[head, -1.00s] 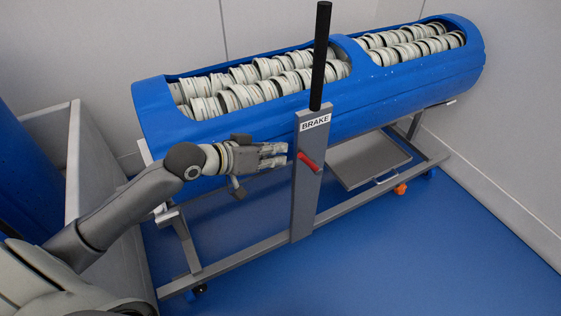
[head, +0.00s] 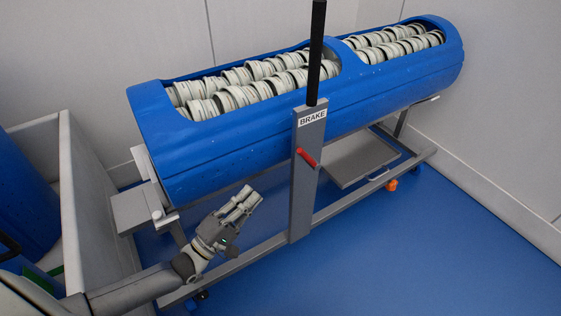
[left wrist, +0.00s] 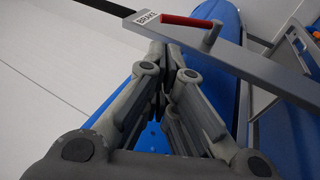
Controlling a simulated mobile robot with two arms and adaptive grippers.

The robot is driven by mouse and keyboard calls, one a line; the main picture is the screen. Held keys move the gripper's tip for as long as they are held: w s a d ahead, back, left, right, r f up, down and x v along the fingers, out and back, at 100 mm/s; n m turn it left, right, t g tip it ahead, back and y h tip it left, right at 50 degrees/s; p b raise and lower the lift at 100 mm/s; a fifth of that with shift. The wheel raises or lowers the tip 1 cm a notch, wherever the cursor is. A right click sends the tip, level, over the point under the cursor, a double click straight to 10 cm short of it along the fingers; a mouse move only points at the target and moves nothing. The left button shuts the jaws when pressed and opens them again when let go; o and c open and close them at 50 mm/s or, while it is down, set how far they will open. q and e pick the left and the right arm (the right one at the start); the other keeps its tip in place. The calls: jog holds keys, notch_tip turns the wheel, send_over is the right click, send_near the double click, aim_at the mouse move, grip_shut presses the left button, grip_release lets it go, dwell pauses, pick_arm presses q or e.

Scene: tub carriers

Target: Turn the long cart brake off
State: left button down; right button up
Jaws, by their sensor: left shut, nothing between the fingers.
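The long cart (head: 370,205) carries a long blue tub (head: 250,130). A grey upright post (head: 304,190) on its near side bears a label reading BRAKE (head: 312,116) and a red brake lever (head: 306,157) that slants down to the right. In the left wrist view the red lever (left wrist: 190,21) and the post (left wrist: 235,57) lie beyond my fingers. My left gripper (head: 248,195) is shut and empty, left of the post and below the lever, apart from both. My right gripper is not in view.
A black-topped vertical bar (head: 315,55) rises from the post. White rings fill the tub's openings. A grey-walled container (head: 75,180) stands at the left. A grey tray (head: 350,165) hangs under the tub. Blue floor (head: 440,260) is clear at the right.

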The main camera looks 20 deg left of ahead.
pick_arm(q)
send_near(306, 156)
jog(key=w+r, duration=0.4)
jog(key=w, duration=0.1)
jog(key=shift+w+a+r+b, duration=0.15)
jog(key=shift+a+r+b, duration=0.05)
jog(key=shift+r+b, duration=0.15)
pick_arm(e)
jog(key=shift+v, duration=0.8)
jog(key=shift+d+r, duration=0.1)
pick_arm(q)
jog(key=shift+w+d+r+m+g+y+p, duration=0.2)
jog(key=shift+w+d+r+g+p, duration=0.3)
jog(key=shift+p, duration=1.5)
jog(key=shift+w+d+r+m+g+y+p, duration=0.15)
jog(key=shift+w+r+g+p, duration=0.4)
jog(key=shift+p, duration=1.4)
jog(key=shift+s+g, duration=0.15)
jog(key=shift+g, duration=0.1)
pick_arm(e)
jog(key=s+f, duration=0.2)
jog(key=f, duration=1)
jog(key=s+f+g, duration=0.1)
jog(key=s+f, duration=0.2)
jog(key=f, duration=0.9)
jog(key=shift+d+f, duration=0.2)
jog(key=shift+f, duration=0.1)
pick_arm(q)
jog(key=shift+s, duration=0.1)
